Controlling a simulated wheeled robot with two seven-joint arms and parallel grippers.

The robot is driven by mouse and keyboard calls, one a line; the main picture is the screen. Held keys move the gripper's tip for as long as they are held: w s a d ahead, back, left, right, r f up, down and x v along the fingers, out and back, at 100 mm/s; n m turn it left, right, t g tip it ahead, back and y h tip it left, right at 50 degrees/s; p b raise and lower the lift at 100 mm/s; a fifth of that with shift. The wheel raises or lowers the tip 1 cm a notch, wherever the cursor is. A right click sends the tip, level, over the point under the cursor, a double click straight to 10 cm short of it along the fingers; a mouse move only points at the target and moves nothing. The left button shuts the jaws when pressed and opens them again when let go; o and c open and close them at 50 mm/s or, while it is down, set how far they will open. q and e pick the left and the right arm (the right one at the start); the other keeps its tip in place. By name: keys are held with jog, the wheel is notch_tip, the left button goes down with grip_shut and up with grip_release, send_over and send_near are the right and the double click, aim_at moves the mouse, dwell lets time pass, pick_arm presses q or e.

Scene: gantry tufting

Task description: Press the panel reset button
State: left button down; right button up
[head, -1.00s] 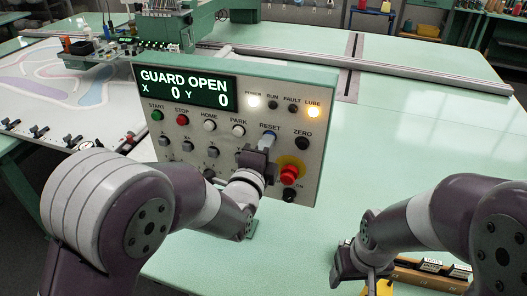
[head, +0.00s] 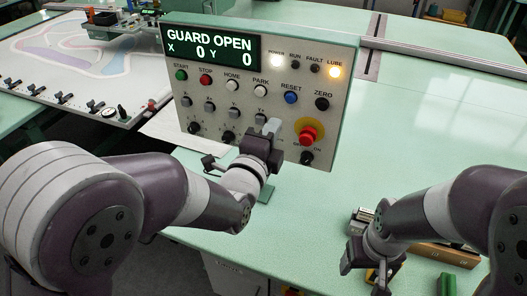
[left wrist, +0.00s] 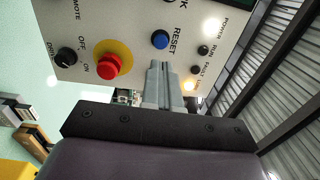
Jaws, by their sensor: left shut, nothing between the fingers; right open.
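The control panel (head: 262,41) stands upright on the green table, its display reading "GUARD OPEN" and "X 0 Y 0". The blue RESET button (head: 291,97) is in its upper button row, left of the ZERO knob, and is uncovered. In the left wrist view the RESET button (left wrist: 160,39) shows just beyond the fingertips. My left gripper (head: 271,126) is shut and empty, below and left of the button in the head view and seemingly apart from it. My right gripper (head: 364,268) is low at the right over a wooden tray; its fingers are partly hidden.
A red emergency stop on a yellow ring (head: 308,134) sits right of my left gripper. The wooden tray (head: 447,254) with small items lies near my right gripper. A white patterned sheet (head: 85,50) lies at the left.

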pick_arm(q)
jog(key=s+a+f+n+g+y, duration=0.2)
jog(key=s+a+f+n+g, duration=0.1)
jog(key=s+f+n+g, duration=0.4)
jog(key=s+a+f+n+g+y, duration=0.1)
jog(key=s+a+f+n+g, duration=0.2)
jog(key=f+n, duration=0.45)
jog(key=s+a+f+n+g+y, duration=0.2)
jog(key=s+a+f+n+g, duration=0.3)
jog(key=s+a, duration=0.4)
jog(key=shift+a+f+n+g+y+b, duration=0.35)
jog(key=shift+a+n+g, duration=0.25)
jog(key=shift+a+n, duration=0.3)
jog(key=shift+d, duration=0.1)
